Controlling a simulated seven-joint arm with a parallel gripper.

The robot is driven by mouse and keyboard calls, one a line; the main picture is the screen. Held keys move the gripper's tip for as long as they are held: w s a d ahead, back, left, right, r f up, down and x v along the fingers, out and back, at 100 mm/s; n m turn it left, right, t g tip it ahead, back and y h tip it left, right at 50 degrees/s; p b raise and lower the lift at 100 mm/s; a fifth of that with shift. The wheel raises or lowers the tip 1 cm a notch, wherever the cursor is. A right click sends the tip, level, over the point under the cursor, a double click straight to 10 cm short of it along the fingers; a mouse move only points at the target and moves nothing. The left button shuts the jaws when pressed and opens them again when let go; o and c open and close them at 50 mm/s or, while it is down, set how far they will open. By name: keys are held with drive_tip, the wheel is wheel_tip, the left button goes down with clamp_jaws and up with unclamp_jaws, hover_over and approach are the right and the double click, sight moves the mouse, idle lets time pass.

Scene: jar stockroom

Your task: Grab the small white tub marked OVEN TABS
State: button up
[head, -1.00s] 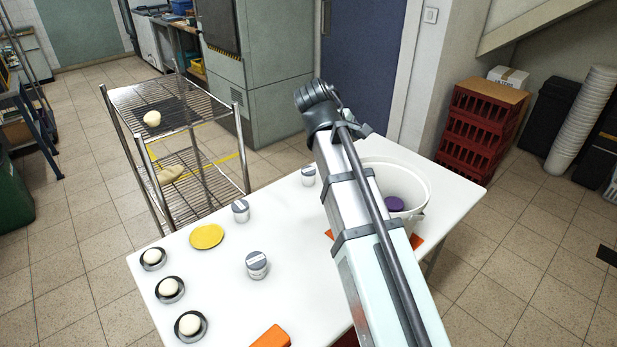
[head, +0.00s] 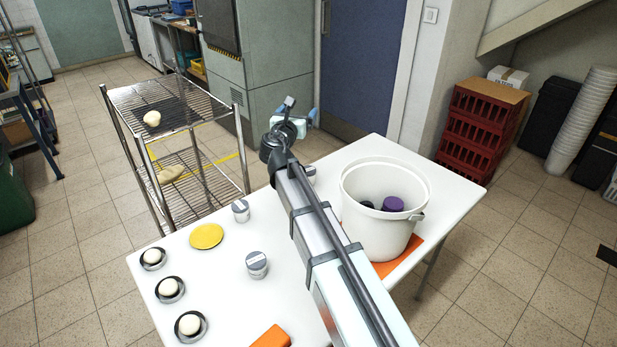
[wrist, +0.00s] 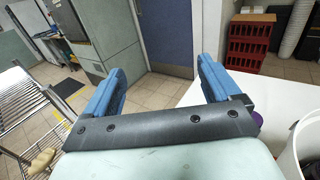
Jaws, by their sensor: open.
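Several small white and grey tubs stand on the white table (head: 330,262). One tub (head: 241,210) stands near its far left edge. Another tub (head: 257,265) stands nearer, right of the yellow disc. A third tub (head: 309,172) stands by the far edge, partly hidden behind my arm. Their labels are too small to read, so I cannot tell which says OVEN TABS. My gripper (head: 293,122) is raised beyond the table's far edge, apart from all tubs. In the wrist view its blue fingers (wrist: 161,68) are spread and empty, with floor and a door behind.
A white bucket (head: 368,225) with dark and purple-topped things in it stands at the table's right. A yellow disc (head: 206,236) and several small dark dishes with pale balls (head: 190,325) lie at the left. A wire rack (head: 208,113) stands beyond the table.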

approach(310, 167)
drive_tip(key=w, duration=0.3)
drive_tip(key=w+d, duration=0.1)
drive_tip(key=w, duration=0.6)
drive_tip(key=shift+d+f, duration=0.15)
drive_tip(key=shift+d, duration=0.2)
drive_tip(key=shift+c, duration=0.5)
drive_tip(key=shift+s, duration=0.1)
drive_tip(key=c, duration=1.1)
